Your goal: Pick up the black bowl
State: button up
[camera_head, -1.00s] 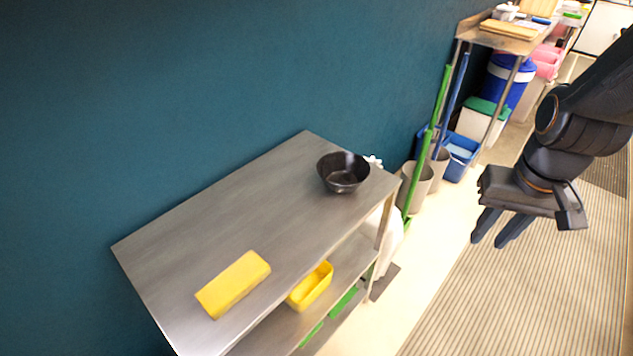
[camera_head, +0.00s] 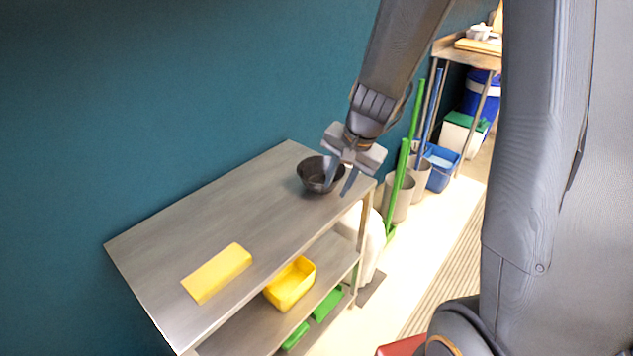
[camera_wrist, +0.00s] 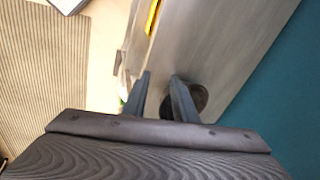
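The black bowl (camera_head: 312,174) stands upright near the far right end of the metal table's top (camera_head: 215,215). My gripper (camera_head: 340,187) is over the bowl's right side in the head view, fingers pointing down and apart with nothing between them. In the wrist view my gripper (camera_wrist: 160,82) shows its two fingers spread, and the bowl (camera_wrist: 199,97) is partly hidden behind the right finger. One finger appears over or near the bowl's rim; I cannot tell whether it touches or reaches inside.
A yellow block (camera_head: 217,273) lies at the table's near left end. A yellow bin (camera_head: 290,284) sits on the shelf below. A teal wall (camera_head: 150,90) runs behind the table. Green-handled tools (camera_head: 402,180) stand in grey bins to the right.

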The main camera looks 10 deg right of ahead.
aim_at(331, 186)
jog(key=w+d+f+m, duration=0.1)
jog(key=w, duration=0.2)
jog(key=w+f+m, duration=0.2)
jog(key=w+d+f+m+t, duration=0.1)
jog(key=w+f+m, duration=0.1)
jog(key=w, duration=0.1)
jog(key=shift+w+d+b, duration=0.35)
jog(key=shift+b, duration=0.05)
jog(key=x, duration=0.3)
jog(key=b+x, duration=0.1)
jog(key=x, duration=0.1)
jog(key=shift+a+f, duration=0.2)
jog(key=shift+a, duration=0.1)
grip_shut()
